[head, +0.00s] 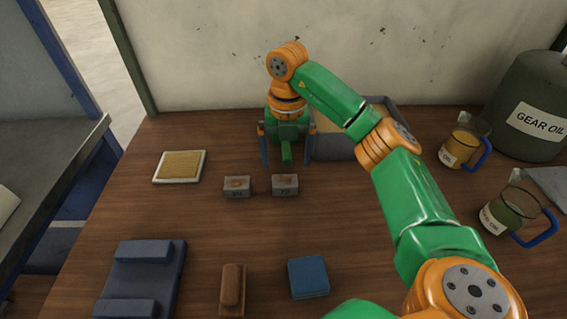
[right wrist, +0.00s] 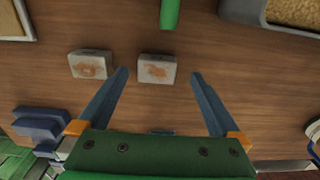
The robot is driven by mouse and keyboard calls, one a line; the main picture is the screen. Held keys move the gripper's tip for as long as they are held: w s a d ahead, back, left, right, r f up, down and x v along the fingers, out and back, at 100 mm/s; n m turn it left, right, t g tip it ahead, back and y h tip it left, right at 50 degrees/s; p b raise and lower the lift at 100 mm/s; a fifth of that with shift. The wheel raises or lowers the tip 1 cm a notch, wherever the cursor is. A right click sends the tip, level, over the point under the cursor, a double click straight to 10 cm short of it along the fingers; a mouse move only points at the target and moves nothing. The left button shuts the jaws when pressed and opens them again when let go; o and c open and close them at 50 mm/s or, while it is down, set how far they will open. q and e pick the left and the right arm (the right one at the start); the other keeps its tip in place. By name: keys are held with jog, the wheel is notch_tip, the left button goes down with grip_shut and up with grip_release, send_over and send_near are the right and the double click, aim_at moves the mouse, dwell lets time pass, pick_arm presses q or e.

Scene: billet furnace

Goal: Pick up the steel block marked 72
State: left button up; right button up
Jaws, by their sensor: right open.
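Two small grey steel blocks with rusty top patches stand side by side on the wooden table. The left block (head: 236,187) also shows in the right wrist view (right wrist: 90,65). The right block (head: 285,185) has a small front mark that seems to start with 7; I cannot read either mark surely. In the right wrist view the right block (right wrist: 157,69) lies near the gap between my fingertips. My right gripper (head: 287,160) is open and empty, behind the blocks in the head view. My left gripper is not in view.
A grey tray (head: 384,103) stands behind my right arm. A pale square plate (head: 180,167) lies at left. A blue stand (head: 143,280), a brown brush-like block (head: 232,288) and a blue pad (head: 308,277) lie in front. Jugs (head: 465,142) (head: 512,212) and a gear-oil drum (head: 535,110) stand at right.

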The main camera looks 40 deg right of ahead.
aim_at(285, 180)
jog(key=f, duration=0.1)
jog(key=s+a+f+p, duration=0.1)
jog(key=f, duration=0.1)
jog(key=shift+s+a+f, duration=0.15)
jog(key=shift+s+a, duration=0.05)
jog(key=shift+s, duration=0.1)
notch_tip(285, 180, down, 3)
jog(key=shift+w+d+r, duration=0.1)
jog(key=shift+w+r, duration=0.05)
jog(key=shift+w+f, duration=0.15)
jog(key=shift+f, duration=0.05)
jog(key=shift+r, duration=0.1)
jog(key=c, duration=0.9)
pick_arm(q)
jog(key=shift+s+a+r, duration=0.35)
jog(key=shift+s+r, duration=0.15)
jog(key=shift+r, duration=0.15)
pick_arm(e)
grip_shut()
